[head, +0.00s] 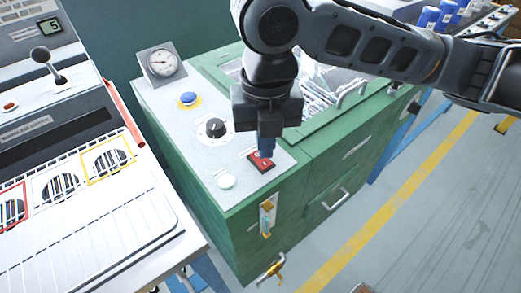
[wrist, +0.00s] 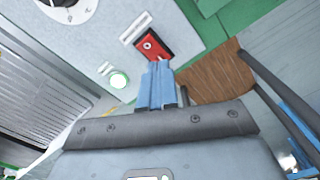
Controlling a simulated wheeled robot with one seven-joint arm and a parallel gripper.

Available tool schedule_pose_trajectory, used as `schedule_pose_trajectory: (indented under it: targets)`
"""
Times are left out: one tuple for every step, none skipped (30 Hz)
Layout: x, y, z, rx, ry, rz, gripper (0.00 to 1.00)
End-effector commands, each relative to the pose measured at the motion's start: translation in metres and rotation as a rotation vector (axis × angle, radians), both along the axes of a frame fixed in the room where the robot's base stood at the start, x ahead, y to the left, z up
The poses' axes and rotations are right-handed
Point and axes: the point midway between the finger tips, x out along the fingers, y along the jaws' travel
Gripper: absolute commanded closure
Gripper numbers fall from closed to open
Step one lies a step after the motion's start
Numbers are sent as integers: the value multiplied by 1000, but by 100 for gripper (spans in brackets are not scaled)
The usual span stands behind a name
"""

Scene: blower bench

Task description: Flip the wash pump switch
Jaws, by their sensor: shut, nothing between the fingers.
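The red rocker switch (head: 261,161) sits on the light panel on top of the green machine (head: 238,225). In the wrist view the red switch (wrist: 152,44) shows a round white mark, with a white label strip beside it. My gripper (head: 265,152) points down over the switch with its blue fingertips closed together. In the wrist view the fingertips (wrist: 158,66) are at the lower edge of the switch. I cannot tell whether they touch it. The fingers hide part of the switch in the head view.
The panel also holds a black dial (head: 215,127), a blue button on yellow (head: 188,99), a pale round button (head: 226,181) and a gauge (head: 162,62). A white bench unit (head: 90,215) stands at left. A yellow tap (head: 271,270) sticks out of the machine's front.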

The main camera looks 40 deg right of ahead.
Motion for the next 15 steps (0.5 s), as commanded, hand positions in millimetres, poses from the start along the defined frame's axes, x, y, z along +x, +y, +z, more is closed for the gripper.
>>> schedule_pose_trajectory:
  targets:
    - [0, 0, 7, 0, 0, 0, 100]
    - [0, 0, 9, 0, 0, 0, 100]
    - [0, 0, 12, 0, 0, 0, 100]
    - [0, 0, 14, 0, 0, 0, 100]
    - [0, 0, 16, 0, 0, 0, 100]
    - [0, 0, 19, -1, 1, 0, 100]
    - [0, 0, 21, -1, 1, 0, 100]
    - [0, 0, 23, -1, 1, 0, 100]
    - [0, 0, 26, -1, 1, 0, 100]
    - [0, 0, 29, -1, 1, 0, 100]
    - [0, 0, 31, -1, 1, 0, 100]
    - [0, 0, 34, -1, 1, 0, 100]
    - [0, 0, 36, 0, 0, 0, 100]
    - [0, 0, 38, 0, 0, 0, 100]
    - [0, 0, 41, 0, 0, 0, 100]
